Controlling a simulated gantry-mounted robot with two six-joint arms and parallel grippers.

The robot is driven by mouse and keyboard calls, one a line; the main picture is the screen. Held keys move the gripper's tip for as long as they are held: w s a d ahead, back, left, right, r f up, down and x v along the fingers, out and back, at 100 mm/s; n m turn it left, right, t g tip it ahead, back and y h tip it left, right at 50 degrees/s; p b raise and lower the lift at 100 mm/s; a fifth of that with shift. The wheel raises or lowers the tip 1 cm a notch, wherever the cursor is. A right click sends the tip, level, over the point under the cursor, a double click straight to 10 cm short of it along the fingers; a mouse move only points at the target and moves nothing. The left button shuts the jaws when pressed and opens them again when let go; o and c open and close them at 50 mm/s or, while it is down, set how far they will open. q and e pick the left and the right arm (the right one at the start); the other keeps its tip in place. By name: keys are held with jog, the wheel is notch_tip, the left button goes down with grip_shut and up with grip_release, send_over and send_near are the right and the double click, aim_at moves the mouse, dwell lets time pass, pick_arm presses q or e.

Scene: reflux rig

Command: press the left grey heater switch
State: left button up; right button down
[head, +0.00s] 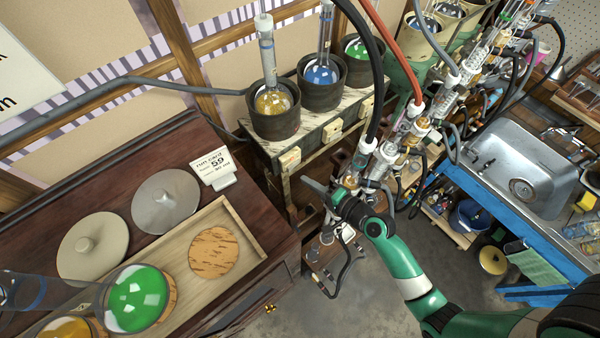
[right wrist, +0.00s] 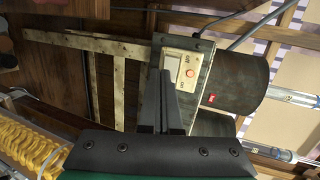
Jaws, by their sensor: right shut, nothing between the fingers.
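A bench carries three dark heating mantles in the head view. The left mantle (head: 275,118) holds a flask of yellow liquid. Its cream switch panel (head: 290,159) sits on the bench front below it. In the right wrist view this panel (right wrist: 182,58) shows a red round spot and small lettering. The switch's grey part is not clear, and the fingers partly cover the panel. My right gripper (head: 309,184) is shut and empty, its tips just below and right of the left panel. In the wrist view the fingertips (right wrist: 163,76) overlap the panel's lower edge; contact cannot be told.
Other cream panels (head: 332,131) sit along the bench front. Glassware and hoses crowd the area right of my gripper. A dark wooden cabinet (head: 130,170) with a tray (head: 258,243) stands at left. A sink (head: 525,165) is at right.

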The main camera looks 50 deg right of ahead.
aim_at(292, 169)
jog(key=shift+w, duration=1.9)
jog(key=shift+w+p, duration=0.15)
jog(key=shift+p, duration=0.2)
jog(key=shift+d, duration=0.1)
